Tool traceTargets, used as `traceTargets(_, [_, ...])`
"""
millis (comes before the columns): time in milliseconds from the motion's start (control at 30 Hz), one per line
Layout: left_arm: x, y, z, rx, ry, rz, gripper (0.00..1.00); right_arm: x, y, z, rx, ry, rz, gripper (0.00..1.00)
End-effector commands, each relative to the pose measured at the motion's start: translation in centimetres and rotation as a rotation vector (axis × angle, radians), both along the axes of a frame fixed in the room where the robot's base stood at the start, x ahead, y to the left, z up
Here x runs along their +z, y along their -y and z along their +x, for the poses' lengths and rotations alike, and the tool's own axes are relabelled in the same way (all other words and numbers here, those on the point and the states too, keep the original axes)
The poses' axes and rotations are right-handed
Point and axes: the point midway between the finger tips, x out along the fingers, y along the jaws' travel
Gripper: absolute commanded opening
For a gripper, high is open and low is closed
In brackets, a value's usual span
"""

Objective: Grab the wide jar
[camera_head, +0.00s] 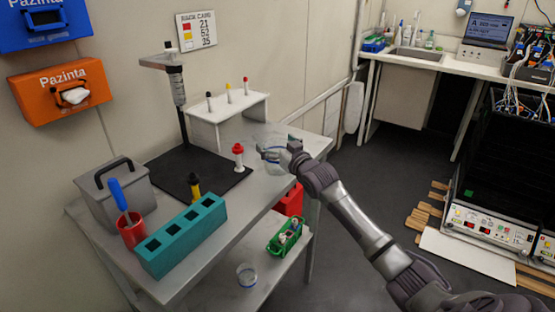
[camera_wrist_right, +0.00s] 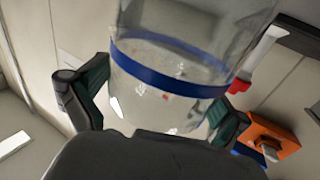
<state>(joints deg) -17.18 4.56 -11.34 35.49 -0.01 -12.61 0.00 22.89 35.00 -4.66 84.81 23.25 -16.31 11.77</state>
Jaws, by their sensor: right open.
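The wide jar (camera_head: 268,136) is clear with a blue band and stands at the right end of the table, partly hidden by my right gripper (camera_head: 279,152). In the right wrist view the jar (camera_wrist_right: 165,85) fills the middle, looking tilted, with the blue band across it. My right gripper (camera_wrist_right: 158,108) is open, with one dark green finger on each side of the jar. Small gaps seem to show beside the glass; contact is unclear. My left gripper is not in view.
A red-topped piece (camera_head: 238,157) stands left of the jar, with a white rack (camera_head: 228,112) behind. A teal block (camera_head: 183,237), red cup (camera_head: 132,230) and grey box (camera_head: 113,190) are at the near left. A smaller clear container (camera_head: 247,274) and green basket (camera_head: 288,236) are on the lower shelf.

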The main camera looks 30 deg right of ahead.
Motion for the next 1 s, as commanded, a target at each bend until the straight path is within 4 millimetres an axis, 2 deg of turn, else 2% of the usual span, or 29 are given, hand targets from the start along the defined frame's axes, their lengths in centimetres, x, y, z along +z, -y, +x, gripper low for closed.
traceTargets(133, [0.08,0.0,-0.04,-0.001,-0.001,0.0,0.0,0.02,0.05,1.35,0.0,0.0,0.001,1.0])
traceTargets(367, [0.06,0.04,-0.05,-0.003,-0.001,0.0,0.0,-0.07,0.04,1.43,0.0,0.0,0.0,1.0])
traceTargets(800, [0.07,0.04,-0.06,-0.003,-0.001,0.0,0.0,-0.08,0.06,1.4,0.0,-0.001,0.0,0.28])
traceTargets(1000, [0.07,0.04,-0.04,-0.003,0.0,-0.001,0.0,0.0,0.07,1.4,0.0,0.001,-0.001,0.28])
